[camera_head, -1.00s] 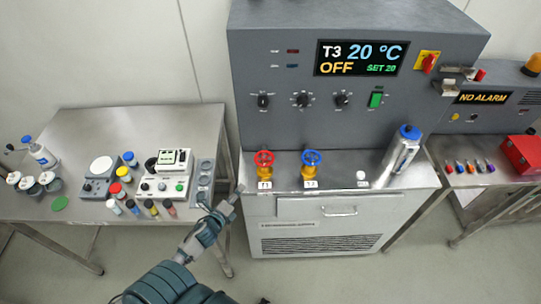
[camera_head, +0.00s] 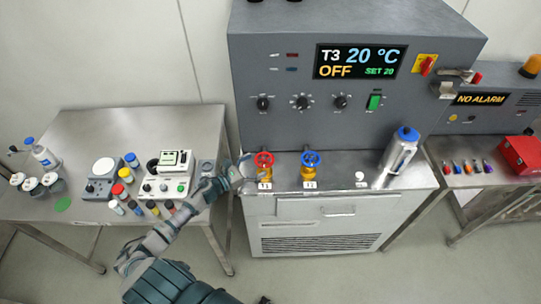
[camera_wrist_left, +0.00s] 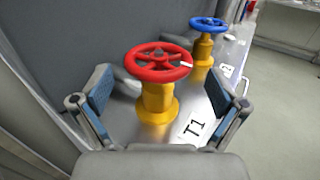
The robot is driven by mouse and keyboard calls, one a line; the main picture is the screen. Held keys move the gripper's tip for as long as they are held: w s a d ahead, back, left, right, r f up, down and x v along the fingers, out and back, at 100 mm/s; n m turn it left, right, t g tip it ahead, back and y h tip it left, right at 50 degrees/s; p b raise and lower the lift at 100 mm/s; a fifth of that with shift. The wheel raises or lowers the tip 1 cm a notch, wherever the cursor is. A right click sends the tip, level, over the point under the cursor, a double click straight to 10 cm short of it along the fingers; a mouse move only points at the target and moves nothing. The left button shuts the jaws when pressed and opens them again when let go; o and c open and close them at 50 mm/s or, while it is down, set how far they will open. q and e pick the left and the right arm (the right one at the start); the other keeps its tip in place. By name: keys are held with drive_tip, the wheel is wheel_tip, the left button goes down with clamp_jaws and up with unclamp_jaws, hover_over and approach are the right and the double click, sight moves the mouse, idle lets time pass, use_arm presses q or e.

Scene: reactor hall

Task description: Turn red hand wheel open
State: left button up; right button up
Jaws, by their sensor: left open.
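The red hand wheel (camera_head: 264,159) sits on a yellow valve body at the left front of the grey machine's steel ledge, above the label T1. It also shows in the left wrist view (camera_wrist_left: 158,62), upright with its yellow stem (camera_wrist_left: 157,103) below. My left gripper (camera_head: 243,170) is just left of the red wheel. In the left wrist view the left gripper's fingers (camera_wrist_left: 160,97) are spread wide, one on each side of the yellow stem, with the wheel beyond and nothing held. My right gripper is not in view.
A blue hand wheel (camera_head: 310,158) on a yellow valve, labelled T2, stands close to the right of the red one. A silver bottle (camera_head: 401,152) stands farther right. The left table (camera_head: 90,125) holds instruments and several small bottles.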

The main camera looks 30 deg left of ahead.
sight(270, 155)
use_arm(q)
drive_tip(key=x, duration=0.4)
drive_tip(key=p+x, duration=0.1)
drive_tip(key=x, duration=0.1)
drive_tip(key=shift+w+a, duration=0.15)
drive_tip(key=shift+w, duration=0.25)
drive_tip(key=shift+w+f, duration=0.1)
drive_tip(key=shift+w, duration=0.05)
drive_tip(key=shift+d, duration=0.25)
drive_tip(key=c, duration=1)
